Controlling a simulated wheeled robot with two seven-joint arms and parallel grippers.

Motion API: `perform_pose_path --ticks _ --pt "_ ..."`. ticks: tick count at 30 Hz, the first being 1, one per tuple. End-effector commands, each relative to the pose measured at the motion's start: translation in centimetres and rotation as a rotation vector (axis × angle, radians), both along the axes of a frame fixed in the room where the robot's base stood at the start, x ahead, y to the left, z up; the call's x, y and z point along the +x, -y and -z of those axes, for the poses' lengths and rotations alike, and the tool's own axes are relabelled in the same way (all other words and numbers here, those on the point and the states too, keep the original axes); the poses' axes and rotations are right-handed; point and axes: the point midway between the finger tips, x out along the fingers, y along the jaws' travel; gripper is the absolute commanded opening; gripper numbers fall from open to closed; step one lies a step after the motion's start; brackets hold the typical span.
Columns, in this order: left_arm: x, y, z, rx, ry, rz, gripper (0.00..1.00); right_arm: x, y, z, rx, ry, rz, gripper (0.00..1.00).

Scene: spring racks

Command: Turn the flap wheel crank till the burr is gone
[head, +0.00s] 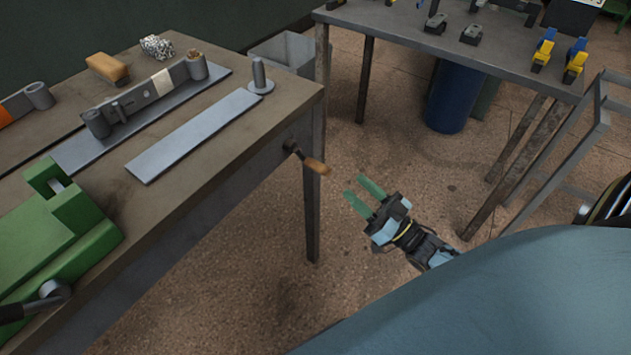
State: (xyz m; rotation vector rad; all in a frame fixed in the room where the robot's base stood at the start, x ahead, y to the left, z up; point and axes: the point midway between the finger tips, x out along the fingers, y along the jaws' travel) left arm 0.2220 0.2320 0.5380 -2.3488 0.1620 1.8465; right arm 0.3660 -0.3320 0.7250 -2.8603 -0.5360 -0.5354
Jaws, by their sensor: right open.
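A crank (306,157) with a dark metal arm and a wooden handle sticks out from the right side of the workbench, near its far right corner. My right gripper (356,187) is to the right of the crank handle, with its two green fingers apart and nothing between them. The fingers point up and left toward the handle, with a gap between them and it. I cannot make out a burr. A small brown-topped cylinder (197,67) stands at the end of a grey bar; I cannot tell if it is the flap wheel. My left gripper is out of view.
The workbench (215,170) carries a green vise (55,240), a flat steel strip (195,135), an upright pin (259,75) and a wooden-backed brush or block (107,68). A second table (480,50) and a blue bin (453,98) stand behind. Floor around my gripper is open.

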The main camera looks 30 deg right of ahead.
Motion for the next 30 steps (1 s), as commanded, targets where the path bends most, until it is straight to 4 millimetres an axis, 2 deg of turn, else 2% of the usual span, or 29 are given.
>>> perform_pose_path --ticks 1,3,6,10,17,30 --pt "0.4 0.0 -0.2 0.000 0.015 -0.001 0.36 0.0 0.0 2.0 0.000 0.000 0.000 0.43" --pt "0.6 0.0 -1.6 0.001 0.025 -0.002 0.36 0.0 0.0 3.0 0.000 0.000 0.000 0.43" --pt "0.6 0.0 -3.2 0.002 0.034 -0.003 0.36 0.0 0.0 4.0 0.000 0.000 0.000 0.43" --pt "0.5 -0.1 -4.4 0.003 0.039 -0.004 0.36 0.1 0.0 4.5 0.000 0.001 0.000 0.43" --pt "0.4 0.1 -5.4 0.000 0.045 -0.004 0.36 2.2 -0.8 3.4 0.000 0.004 -0.001 0.43" --pt "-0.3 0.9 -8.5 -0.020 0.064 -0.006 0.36 9.8 -3.5 0.2 0.001 0.004 0.000 0.43"
